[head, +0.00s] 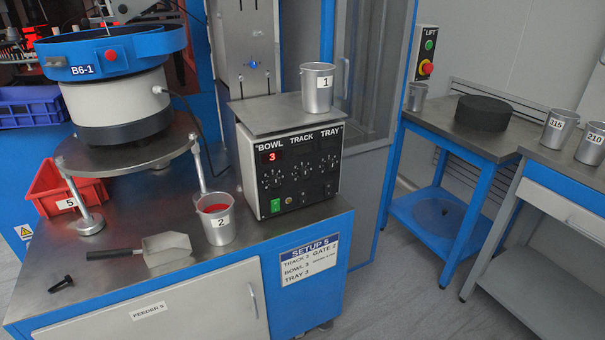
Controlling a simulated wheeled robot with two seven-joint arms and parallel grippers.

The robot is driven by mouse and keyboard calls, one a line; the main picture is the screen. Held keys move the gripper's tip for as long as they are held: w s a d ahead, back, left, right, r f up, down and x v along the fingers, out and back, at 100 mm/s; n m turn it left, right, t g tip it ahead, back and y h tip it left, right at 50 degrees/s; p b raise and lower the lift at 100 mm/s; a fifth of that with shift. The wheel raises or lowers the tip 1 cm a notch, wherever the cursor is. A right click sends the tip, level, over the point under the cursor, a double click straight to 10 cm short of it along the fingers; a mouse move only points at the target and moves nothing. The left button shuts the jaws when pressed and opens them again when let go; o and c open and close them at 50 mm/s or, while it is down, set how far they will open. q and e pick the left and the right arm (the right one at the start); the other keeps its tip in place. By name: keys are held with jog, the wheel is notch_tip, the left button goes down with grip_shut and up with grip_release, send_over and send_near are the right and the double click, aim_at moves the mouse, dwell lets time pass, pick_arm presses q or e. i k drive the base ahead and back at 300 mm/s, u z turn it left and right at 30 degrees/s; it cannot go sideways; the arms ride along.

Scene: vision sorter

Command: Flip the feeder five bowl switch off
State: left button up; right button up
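The feeder five control box (297,222) stands on the blue bench, with columns labelled BOWL, TRACK and TRAY. Under BOWL a display (272,157) shows a red 3; the other two displays look dark. A dial (271,180) sits below it. At the bottom of the BOWL column is a green rocker switch (275,205); its exact tilt is too small to tell. The TRACK and TRAY columns have dials and small controls too. Neither of my grippers is in view.
Cup 2 (215,218) with red contents and a metal scoop (166,249) stand left of the box. Cup 1 (316,88) sits on the plate above it. A red bin (66,188) and bowl feeder B6-1 (117,95) are further left.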

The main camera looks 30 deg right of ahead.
aim_at(275, 207)
jog(key=u, duration=0.45)
jog(key=i, duration=0.85)
jog(key=z, duration=0.6)
